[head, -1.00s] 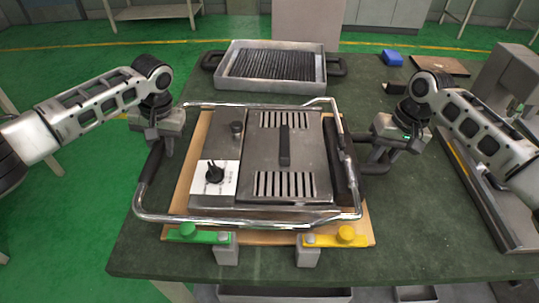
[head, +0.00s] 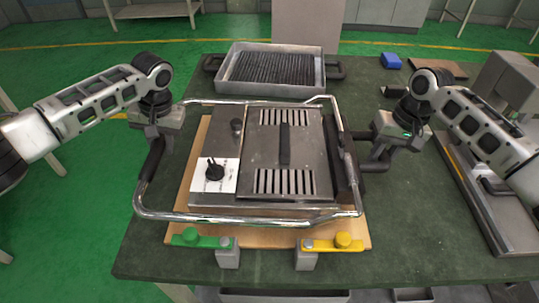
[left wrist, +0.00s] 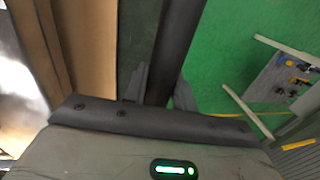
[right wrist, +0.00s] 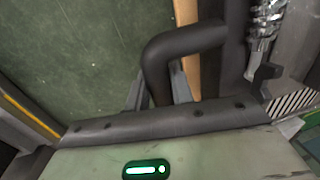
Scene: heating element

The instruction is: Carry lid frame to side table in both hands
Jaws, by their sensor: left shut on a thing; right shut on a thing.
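The lid frame (head: 240,219) is a chrome tube loop with dark side grips, around the steel heating unit (head: 285,185) in the head view. My left gripper (head: 156,138) is shut on the frame's dark left grip (head: 152,158), which runs between its fingers in the left wrist view (left wrist: 172,45). My right gripper (head: 375,160) is shut on the frame's dark right grip, a bent bar in the right wrist view (right wrist: 182,48). The frame looks roughly level; its exact height over the unit is unclear. The side table cannot be told for certain.
The unit stands on a wooden board (head: 205,232) on the green table (head: 440,240). A green clamp (head: 190,237) and yellow clamp (head: 342,241) sit at the board's front edge. A ribbed tray (head: 232,85) lies behind. A grey machine (head: 510,85) stands right.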

